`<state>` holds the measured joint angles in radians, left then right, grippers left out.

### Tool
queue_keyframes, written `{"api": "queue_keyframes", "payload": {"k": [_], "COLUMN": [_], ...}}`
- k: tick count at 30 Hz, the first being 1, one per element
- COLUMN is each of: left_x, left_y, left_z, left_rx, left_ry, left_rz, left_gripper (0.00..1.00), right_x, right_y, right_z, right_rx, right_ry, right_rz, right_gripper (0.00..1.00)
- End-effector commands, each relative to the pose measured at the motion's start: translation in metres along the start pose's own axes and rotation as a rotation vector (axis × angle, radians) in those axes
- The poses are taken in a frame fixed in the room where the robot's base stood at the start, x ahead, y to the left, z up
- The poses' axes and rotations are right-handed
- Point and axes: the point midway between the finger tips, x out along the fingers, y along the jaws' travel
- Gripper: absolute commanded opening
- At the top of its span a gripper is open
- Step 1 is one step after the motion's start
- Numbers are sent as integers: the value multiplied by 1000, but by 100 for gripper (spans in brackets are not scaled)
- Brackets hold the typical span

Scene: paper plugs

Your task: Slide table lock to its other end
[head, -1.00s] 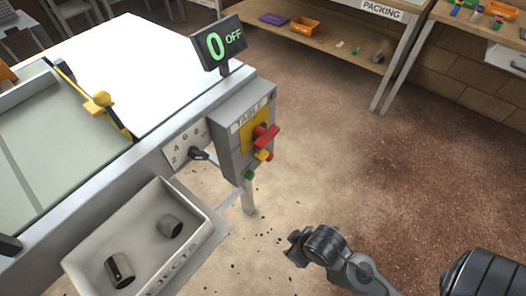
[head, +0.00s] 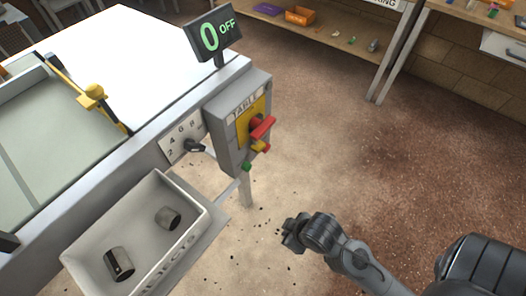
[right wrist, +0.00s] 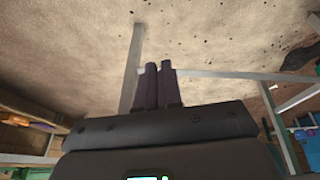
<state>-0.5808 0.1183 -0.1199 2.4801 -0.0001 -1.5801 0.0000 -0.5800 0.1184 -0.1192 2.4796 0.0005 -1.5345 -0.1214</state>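A grey control box (head: 224,140) marked TABLE is fixed to the near corner of the machine. It has a yellow plate with a red handle (head: 262,128) and small yellow and green parts below. A yellow knob (head: 92,94) sits on a yellow-and-black bar at the edge of the machine's bed (head: 60,140). I cannot tell which part is the table lock. My right gripper (head: 290,233) is over the floor, below and right of the box, apart from it. Its fingers (right wrist: 160,85) are close together with nothing between them. My left gripper is not in view.
A display (head: 216,36) reading 0 OFF stands above the box. A dial plate (head: 182,142) is left of it. A pale tray (head: 85,258) with two short dark cylinders juts out below. Floor right of the machine is clear. A packing bench (head: 345,45) stands behind.

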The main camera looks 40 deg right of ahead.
Motion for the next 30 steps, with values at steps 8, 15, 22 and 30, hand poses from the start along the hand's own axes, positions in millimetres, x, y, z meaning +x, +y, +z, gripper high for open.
{"api": "queue_keyframes", "payload": {"k": [8, 15, 22, 30], "left_x": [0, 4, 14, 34], "left_y": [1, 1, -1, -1], "left_z": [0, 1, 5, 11], "left_rx": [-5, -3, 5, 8], "left_ry": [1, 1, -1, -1], "left_rz": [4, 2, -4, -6], "left_gripper": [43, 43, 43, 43], "right_x": [14, 44, 57, 64], "right_y": [27, 73, 114, 123], "right_z": [-71, -99, -94, -62], "right_rx": [-396, -753, -1092, -1457], "right_ry": [394, 585, 527, 196], "right_rz": [193, 649, 1246, 2015], "right_gripper": [0, 0, 0, 0]}}
